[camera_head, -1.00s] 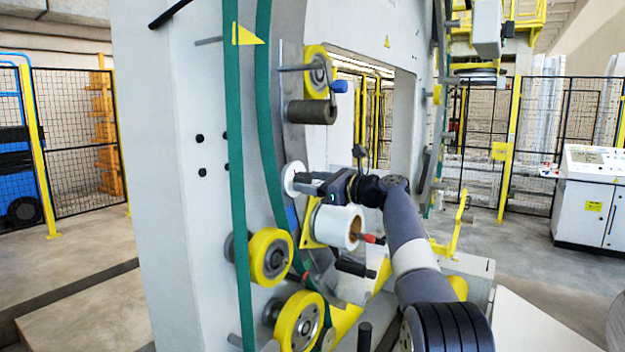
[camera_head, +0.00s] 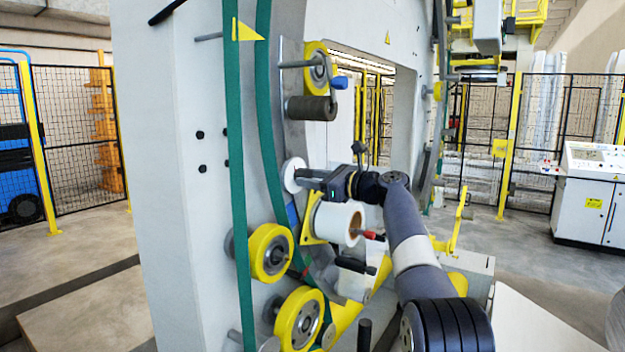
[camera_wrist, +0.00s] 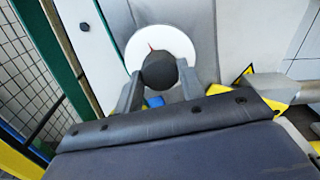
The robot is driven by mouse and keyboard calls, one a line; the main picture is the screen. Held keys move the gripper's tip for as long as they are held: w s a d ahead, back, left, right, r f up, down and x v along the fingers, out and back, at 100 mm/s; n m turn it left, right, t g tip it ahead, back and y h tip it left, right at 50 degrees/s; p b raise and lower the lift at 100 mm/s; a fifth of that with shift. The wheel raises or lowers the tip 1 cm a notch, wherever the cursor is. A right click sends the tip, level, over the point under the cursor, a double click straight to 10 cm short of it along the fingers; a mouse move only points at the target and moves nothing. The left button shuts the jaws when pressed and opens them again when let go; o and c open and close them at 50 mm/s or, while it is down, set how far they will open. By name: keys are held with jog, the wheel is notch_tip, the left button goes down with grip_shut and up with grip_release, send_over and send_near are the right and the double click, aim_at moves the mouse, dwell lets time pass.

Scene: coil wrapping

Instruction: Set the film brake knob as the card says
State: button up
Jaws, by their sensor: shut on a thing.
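The film brake knob (camera_wrist: 159,70) is a dark round knob in front of a white dial disc with a small red mark near its top, seen in the wrist view. My gripper (camera_wrist: 159,82) is shut on the knob, one finger on each side. In the head view the white dial disc (camera_head: 294,175) shows at the left end of my gripper (camera_head: 308,177), and the knob itself is hidden by the fingers. No scale marks can be read on the disc. I cannot make out a card with a setting.
A white film roll (camera_head: 334,222) with a red-tipped handle sits just below my gripper. Yellow rollers (camera_head: 270,252) lie lower left, and a dark roller (camera_head: 312,108) is above. Green belts (camera_head: 236,190) run along the ring. A control cabinet (camera_head: 590,200) stands far right.

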jog(key=n, duration=1.7)
jog(key=shift+f+n, duration=0.1)
jog(key=shift+n, duration=0.4)
jog(key=o, duration=1)
jog(key=shift+d, duration=0.1)
